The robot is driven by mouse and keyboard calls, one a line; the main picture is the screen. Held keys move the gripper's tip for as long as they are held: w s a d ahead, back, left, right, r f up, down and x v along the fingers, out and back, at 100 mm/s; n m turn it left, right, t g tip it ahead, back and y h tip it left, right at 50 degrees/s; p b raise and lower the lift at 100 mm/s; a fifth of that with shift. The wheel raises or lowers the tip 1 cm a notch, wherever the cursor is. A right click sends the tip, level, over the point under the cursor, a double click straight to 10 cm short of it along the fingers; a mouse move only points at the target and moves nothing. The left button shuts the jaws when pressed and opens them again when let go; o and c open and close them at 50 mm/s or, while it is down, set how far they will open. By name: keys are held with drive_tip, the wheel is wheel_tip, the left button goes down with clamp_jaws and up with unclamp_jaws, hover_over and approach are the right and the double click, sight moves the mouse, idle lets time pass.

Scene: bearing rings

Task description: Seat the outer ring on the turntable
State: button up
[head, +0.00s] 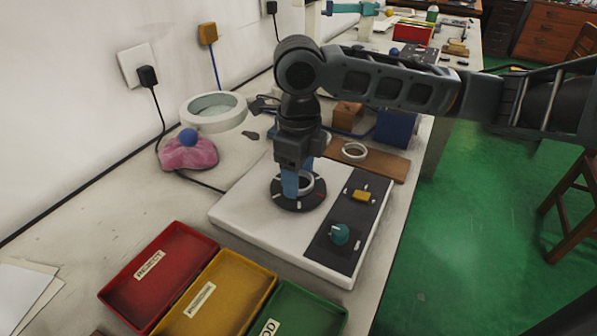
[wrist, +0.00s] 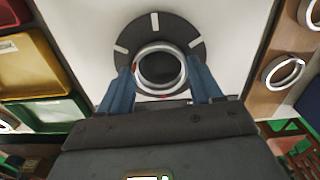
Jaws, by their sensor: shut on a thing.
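The silver outer ring (wrist: 160,91) is between the blue fingers of my gripper (wrist: 162,84) in the wrist view, one finger on each side. In the head view my gripper (head: 298,186) points straight down over the turntable, and part of the ring (head: 310,184) shows beside the near finger. The turntable (head: 289,204) is a dark disc with pale marks on a white base. In the wrist view the ring lies over the disc (wrist: 133,45), slightly toward my gripper from its middle. I cannot tell whether the ring touches the disc.
A dark panel (head: 345,210) with a teal knob (head: 340,234) and a yellow part sits right of the turntable. Red (head: 150,296), yellow (head: 200,318) and green trays stand in front. Another ring (head: 354,157) lies on a wooden board (head: 392,166) behind.

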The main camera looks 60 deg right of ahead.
idle(0.3)
drive_tip(key=o, duration=1.2)
drive_tip(key=shift+c, duration=0.2)
wheel_tip(320, 180, up, 8)
drive_tip(key=shift+s+f, duration=0.1)
drive_tip(key=shift+f, duration=0.05)
idle(0.4)
